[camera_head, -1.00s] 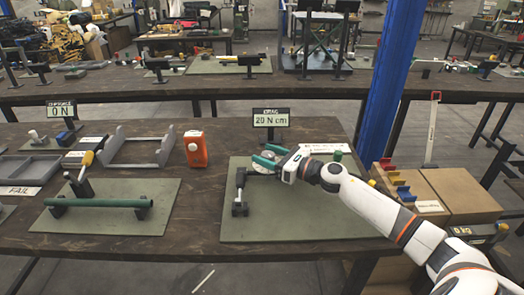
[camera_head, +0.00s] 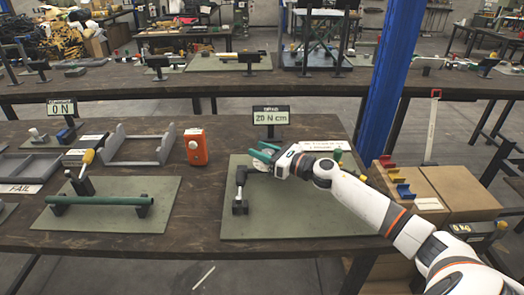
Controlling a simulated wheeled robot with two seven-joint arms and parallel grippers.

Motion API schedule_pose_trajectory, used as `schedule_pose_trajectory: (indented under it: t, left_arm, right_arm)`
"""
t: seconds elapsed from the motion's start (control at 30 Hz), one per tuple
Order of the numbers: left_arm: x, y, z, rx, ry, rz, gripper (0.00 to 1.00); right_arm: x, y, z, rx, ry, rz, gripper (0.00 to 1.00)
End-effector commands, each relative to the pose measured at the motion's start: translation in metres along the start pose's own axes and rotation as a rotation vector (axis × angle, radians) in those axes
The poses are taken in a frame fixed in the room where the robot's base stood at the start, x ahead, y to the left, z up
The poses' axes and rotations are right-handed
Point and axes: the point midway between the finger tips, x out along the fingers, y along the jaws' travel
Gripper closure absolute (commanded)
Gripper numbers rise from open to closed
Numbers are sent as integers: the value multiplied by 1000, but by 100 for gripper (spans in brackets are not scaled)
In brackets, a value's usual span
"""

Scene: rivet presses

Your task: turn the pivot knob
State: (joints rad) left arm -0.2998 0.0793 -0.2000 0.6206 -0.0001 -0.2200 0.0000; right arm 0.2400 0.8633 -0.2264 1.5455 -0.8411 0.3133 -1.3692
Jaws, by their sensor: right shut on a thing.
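My right arm reaches in from the right over the green mat (camera_head: 290,225). The green fingers of my right gripper (camera_head: 262,157) are shut on the pivot knob, at the top of a small dark fixture (camera_head: 240,190) on the mat. The knob is mostly hidden by the fingers; a pale round part (camera_head: 261,166) shows between them. A display (camera_head: 270,117) behind the mat reads 20 N cm. My left gripper is not in view.
To the left, a second mat (camera_head: 105,220) holds a green bar on supports and a yellow-handled tool. An orange box (camera_head: 196,146) and a grey frame (camera_head: 136,148) stand behind it. Cardboard boxes (camera_head: 440,190) with coloured bins and a blue post (camera_head: 388,85) are at right.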

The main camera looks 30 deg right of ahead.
Motion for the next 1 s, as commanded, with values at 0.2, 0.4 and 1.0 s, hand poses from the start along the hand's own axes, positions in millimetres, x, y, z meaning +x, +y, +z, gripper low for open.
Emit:
schedule_pose_trajectory:
  t: [0.2,0.4,1.0]
  left_arm:
    - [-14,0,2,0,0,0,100]
    - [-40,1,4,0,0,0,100]
    - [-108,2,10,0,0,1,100]
  right_arm:
    - [0,0,-4,1,2,65,87]
    - [0,2,-7,2,7,201,87]
    - [-4,11,-4,6,29,751,87]
